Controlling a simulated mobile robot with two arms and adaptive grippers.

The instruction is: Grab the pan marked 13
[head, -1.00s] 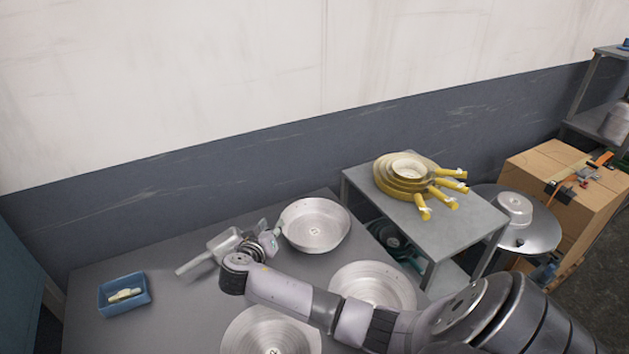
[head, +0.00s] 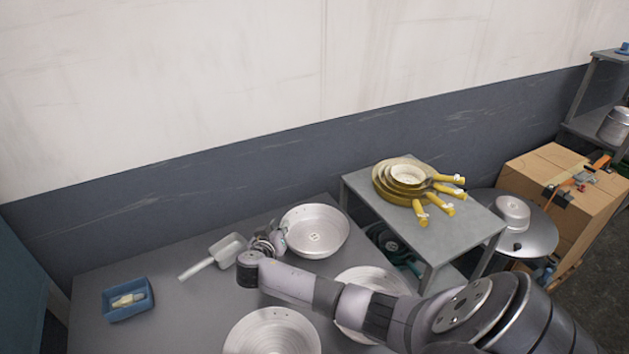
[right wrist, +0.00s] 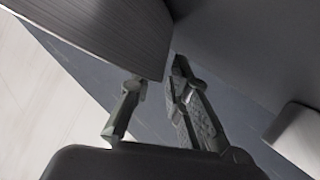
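A round metal pan (head: 328,220) lies at the far edge of the grey table. Its base has a small white label with digits too small to read. Two similar pans lie nearer: one (head: 372,283) partly hidden by my right arm, one (head: 262,328) cut by the bottom edge; no label shows on them. My right gripper (head: 281,240) is at the left rim of the far pan. In the right wrist view its fingers (right wrist: 158,82) are apart, with a grey metal wall (right wrist: 100,32), apparently the pan's, reaching down between or beside the tips; contact is unclear. My left gripper is out of view.
A metal scoop (head: 213,256) lies just left of my right gripper. A blue tray (head: 128,313) with a pale item is at the left. A small side table (head: 450,240) with nested yellow-handled pans (head: 400,180) stands right of the far pan. A wall is behind.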

